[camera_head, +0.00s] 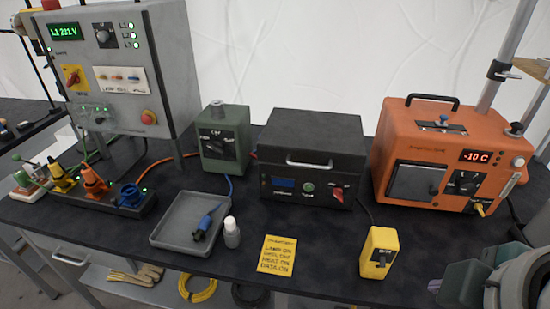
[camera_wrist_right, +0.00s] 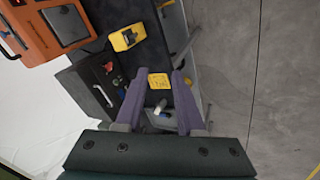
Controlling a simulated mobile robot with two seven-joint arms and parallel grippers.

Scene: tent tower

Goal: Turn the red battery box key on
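The black battery box (camera_head: 312,145) stands at the back middle of the table with a silver handle on its front. Its red key (camera_head: 338,194) sits at the right of the front panel, beside a green button and a blue display. In the right wrist view the box (camera_wrist_right: 84,72) is at the left, with a small red part (camera_wrist_right: 116,82) that looks like the key. My right gripper (camera_wrist_right: 160,76) is open and empty, its purple fingers apart, well clear of the key. Part of my right arm shows at the lower right of the head view. My left gripper is not in view.
An orange case (camera_head: 430,150) stands right of the box, a green box (camera_head: 224,145) left. A yellow box (camera_head: 379,251), yellow note (camera_head: 277,255), white bottle (camera_head: 231,233) and grey tray (camera_head: 160,236) lie in front. A grey control cabinet (camera_head: 160,60) stands at the left.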

